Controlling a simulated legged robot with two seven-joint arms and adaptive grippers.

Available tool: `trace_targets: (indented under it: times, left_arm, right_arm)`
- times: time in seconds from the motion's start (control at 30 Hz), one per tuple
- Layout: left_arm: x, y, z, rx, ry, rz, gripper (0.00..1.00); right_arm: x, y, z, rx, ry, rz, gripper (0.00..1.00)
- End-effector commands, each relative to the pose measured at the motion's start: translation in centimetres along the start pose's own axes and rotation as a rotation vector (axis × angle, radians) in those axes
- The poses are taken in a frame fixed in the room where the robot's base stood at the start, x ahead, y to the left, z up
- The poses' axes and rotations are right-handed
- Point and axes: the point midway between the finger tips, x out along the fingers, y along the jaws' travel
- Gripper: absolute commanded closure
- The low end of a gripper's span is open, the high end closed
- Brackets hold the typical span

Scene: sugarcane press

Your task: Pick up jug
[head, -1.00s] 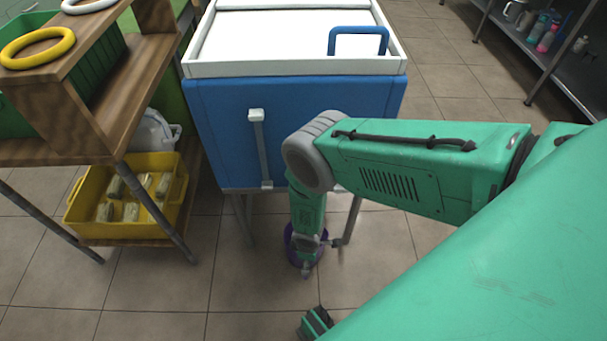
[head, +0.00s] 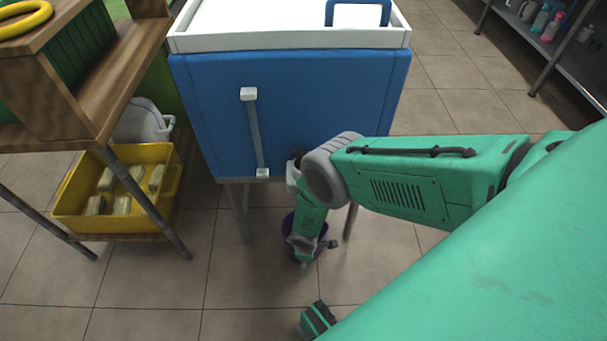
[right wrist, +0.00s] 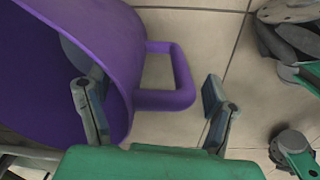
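The purple jug (head: 289,223) stands on the floor below the blue cabinet, partly hidden behind my right arm in the head view. In the right wrist view the jug (right wrist: 120,40) fills the left side, with its handle (right wrist: 182,80) pointing right. My right gripper (right wrist: 148,76) is open, its fingers spread. The left finger overlaps the jug's open mouth and the right finger is beyond the handle, with the jug's edge and handle between them. No firm grip shows. In the head view the right gripper (head: 303,262) is low at the jug. My left gripper is not in view.
The blue cabinet (head: 330,110) with a white top stands on legs directly above the jug. A wooden rack with a yellow bin (head: 75,210) is at the left. A metal shelf (head: 570,65) is at the far right. Tiled floor is open in front.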

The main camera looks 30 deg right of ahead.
Motion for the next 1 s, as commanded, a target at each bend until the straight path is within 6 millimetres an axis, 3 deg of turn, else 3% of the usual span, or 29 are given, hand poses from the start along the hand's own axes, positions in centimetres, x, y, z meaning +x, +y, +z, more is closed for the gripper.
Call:
trace_targets:
  times: [0.03,0.2,0.77,1.0]
  left_arm:
    - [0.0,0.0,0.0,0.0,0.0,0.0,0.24]
    - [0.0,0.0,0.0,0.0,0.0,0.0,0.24]
    - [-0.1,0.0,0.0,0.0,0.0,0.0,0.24]
    - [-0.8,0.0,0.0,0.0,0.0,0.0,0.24]
  right_arm:
    - [0.0,0.0,0.0,0.0,0.0,0.0,0.41]
    - [0.0,0.0,0.0,0.0,0.0,0.0,0.99]
    - [-0.2,0.1,0.0,0.001,0.0,0.001,1.0]
    - [-1.1,0.3,0.0,0.001,0.0,0.001,1.0]
